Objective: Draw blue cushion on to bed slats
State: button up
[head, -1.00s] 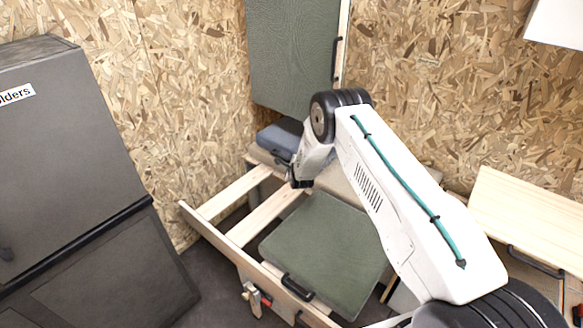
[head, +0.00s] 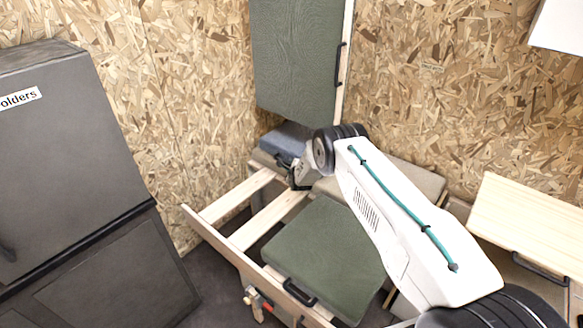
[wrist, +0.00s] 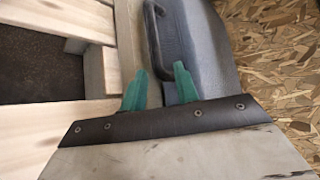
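The blue cushion (head: 288,137) lies at the back of the bed frame, against the chipboard wall. In the wrist view the cushion (wrist: 198,45) shows a dark bar handle (wrist: 153,38) along its left side. The fingers are close to the handle's near end, and I cannot tell whether the right finger touches the cushion. Pale wooden bed slats (head: 268,219) run across the frame, and they also show at the left of the wrist view (wrist: 45,75). My arm hides part of the cushion in the head view.
A green cushion (head: 325,250) with a black handle lies over the near slats. A green panel (head: 298,60) hangs on the wall above the blue cushion. A dark cabinet (head: 75,150) stands at left. A pale wooden board (head: 530,225) is at right.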

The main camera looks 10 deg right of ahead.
jog(key=shift+x, duration=0.75)
grip_shut()
jog(key=shift+s, duration=0.15)
